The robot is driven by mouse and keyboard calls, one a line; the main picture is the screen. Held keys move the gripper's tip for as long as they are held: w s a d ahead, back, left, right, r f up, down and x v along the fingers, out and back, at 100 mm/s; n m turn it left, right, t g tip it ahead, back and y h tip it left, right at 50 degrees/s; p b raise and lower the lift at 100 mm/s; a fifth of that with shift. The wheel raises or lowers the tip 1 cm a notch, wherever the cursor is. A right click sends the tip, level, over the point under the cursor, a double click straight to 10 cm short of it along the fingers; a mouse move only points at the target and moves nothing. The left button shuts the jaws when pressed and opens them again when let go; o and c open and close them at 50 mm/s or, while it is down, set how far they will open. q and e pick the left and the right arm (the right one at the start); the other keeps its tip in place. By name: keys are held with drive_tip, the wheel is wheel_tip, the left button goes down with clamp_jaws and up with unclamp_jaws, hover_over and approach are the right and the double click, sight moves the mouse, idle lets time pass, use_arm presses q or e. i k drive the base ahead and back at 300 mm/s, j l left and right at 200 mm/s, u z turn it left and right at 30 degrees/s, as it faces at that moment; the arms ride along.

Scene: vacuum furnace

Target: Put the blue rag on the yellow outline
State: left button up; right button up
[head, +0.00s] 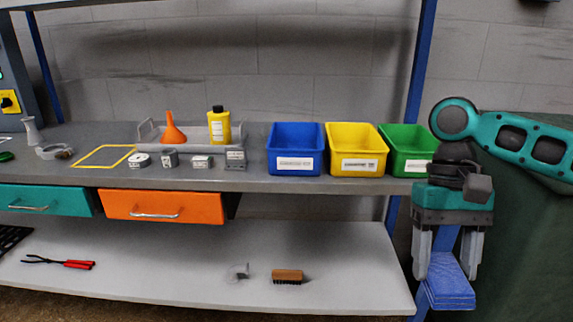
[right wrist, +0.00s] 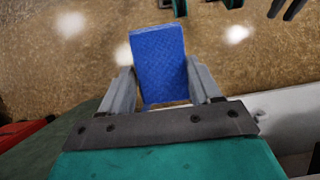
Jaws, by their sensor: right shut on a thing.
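My right gripper (head: 447,262) hangs at the right of the head view, fingers down, beside the right end of the bench. It is shut on the blue rag (head: 448,287), a flat blue folded piece. The rag also shows between the two fingers in the right wrist view (right wrist: 158,62), above the brown floor. The yellow outline (head: 91,165) is a thin yellow frame on the grey bench top at the left, and its inside is bare. The gripper and rag are below bench-top height and well to the right of the outline. My left gripper is not in view.
Blue (head: 296,160), yellow (head: 357,162) and green (head: 405,162) bins stand at the bench's right. A grey tray (head: 193,148) with an orange funnel and yellow bottle (head: 220,126) stands behind several small blocks. A clear coil (head: 52,152) lies left of the outline. A blue post (head: 420,80) rises near the gripper.

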sight(107, 156)
drive_tip(key=i+j+u, duration=0.1)
drive_tip(key=j, duration=0.35)
drive_tip(key=i+j+u, duration=0.1)
drive_tip(key=j, duration=0.35)
drive_tip(key=i+j+u, duration=0.1)
drive_tip(key=j, duration=0.3)
drive_tip(key=i+j+u, duration=0.1)
drive_tip(key=j, duration=0.3)
drive_tip(key=i+j+u, duration=0.15)
drive_tip(key=j, duration=0.25)
drive_tip(key=i, duration=0.05)
